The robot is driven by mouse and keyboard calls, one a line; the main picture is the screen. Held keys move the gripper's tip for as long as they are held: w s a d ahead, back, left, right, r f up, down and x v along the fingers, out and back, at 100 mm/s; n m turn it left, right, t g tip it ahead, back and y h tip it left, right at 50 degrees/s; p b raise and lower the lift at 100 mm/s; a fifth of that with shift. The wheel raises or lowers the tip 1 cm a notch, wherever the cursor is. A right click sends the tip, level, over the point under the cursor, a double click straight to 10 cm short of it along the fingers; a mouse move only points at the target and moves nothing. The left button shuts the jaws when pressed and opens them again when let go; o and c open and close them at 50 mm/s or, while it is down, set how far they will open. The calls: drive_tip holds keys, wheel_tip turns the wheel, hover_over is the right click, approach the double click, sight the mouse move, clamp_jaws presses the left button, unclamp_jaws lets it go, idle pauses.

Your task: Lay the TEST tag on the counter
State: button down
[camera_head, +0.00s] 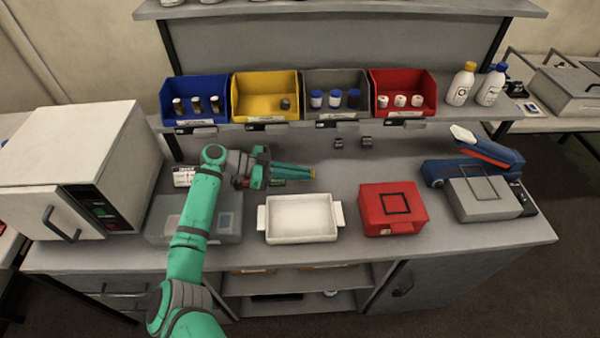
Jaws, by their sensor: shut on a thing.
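My gripper (304,172) is at the end of the green arm, pointing right, over the back of the grey counter (345,185) behind the white tray. I cannot read any lettering there, so I cannot tell whether this is the TEST tag. A white card with dark print (183,177) stands at the back left of the counter; its text is too small to read.
A white tray (268,229), a red case (393,228) and a grey box (484,208) stand on the counter. A white oven-like machine (85,160) is at left. Blue, yellow, grey and red bins line the shelf behind. Bare counter lies between tray and red case.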

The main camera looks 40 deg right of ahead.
drive_tip(key=shift+f, duration=0.6)
drive_tip(key=c, duration=1.9)
unclamp_jaws()
drive_tip(key=shift+r, duration=0.55)
drive_tip(key=v, duration=1.2)
drive_tip(key=shift+r, duration=0.1)
